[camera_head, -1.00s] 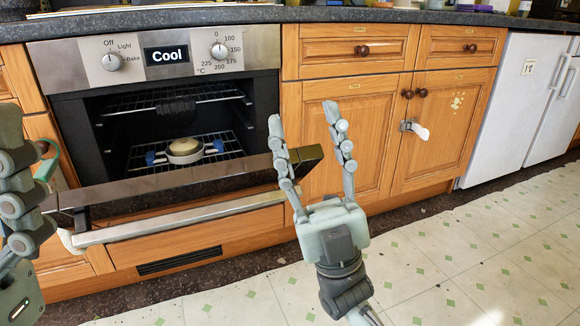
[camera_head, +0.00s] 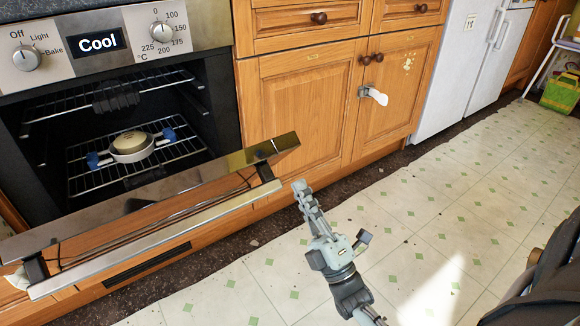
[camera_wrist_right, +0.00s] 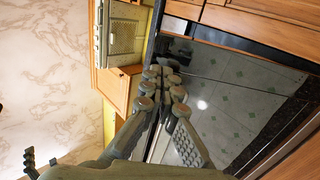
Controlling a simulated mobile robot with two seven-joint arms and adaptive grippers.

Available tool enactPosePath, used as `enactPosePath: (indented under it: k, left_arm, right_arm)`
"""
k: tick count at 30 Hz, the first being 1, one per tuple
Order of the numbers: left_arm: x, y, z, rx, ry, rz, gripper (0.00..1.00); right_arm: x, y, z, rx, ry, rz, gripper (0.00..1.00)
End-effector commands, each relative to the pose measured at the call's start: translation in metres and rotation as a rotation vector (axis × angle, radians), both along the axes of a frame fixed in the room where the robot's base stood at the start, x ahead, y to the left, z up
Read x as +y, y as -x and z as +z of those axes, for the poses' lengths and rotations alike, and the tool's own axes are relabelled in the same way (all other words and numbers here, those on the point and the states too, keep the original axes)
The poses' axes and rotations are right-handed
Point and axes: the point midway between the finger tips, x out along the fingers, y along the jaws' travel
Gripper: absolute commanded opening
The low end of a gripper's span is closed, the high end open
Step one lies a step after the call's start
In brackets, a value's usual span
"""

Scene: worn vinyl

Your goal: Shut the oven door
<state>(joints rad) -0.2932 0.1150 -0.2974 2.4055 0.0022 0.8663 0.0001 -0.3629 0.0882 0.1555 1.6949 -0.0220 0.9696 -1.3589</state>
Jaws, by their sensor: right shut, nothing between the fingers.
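The oven door (camera_head: 130,205) stands partly open in the head view, tilted out from the oven front. Its long metal handle bar (camera_head: 160,237) runs along its outer side. The oven cavity (camera_head: 45,125) is open to view, with wire racks and a small round dish (camera_head: 131,146) on the lower one. My right gripper (camera_head: 300,186) is shut and empty, just beyond the right end of the handle; I cannot tell whether it touches the door. In the right wrist view its fingers (camera_wrist_right: 166,77) are together before a dark glossy panel. My left gripper is out of view.
Wooden cupboards (camera_head: 300,105) stand right of the oven, one with a white latch (camera_head: 374,95). White appliances (camera_head: 460,65) stand beyond. The tiled floor (camera_head: 420,215) in front is mostly clear. A dark object (camera_head: 550,275) fills the lower right corner.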

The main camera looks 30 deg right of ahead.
Motion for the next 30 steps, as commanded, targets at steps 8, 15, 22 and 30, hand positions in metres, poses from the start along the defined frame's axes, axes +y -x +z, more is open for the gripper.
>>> enactPosePath:
  k: [8,15,22,30]
  left_arm:
    - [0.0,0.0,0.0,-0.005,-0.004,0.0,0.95]
    - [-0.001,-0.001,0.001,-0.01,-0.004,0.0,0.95]
    - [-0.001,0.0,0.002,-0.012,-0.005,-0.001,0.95]
    - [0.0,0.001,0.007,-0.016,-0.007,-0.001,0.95]
  right_arm:
    - [0.001,-0.033,0.03,-0.002,-0.001,0.002,0.0]
    - [0.001,-0.041,0.037,0.0,0.0,0.001,0.0]
    - [0.002,-0.041,0.037,0.0,-0.001,0.001,0.0]
    - [0.002,-0.043,0.041,0.01,-0.001,0.001,0.0]
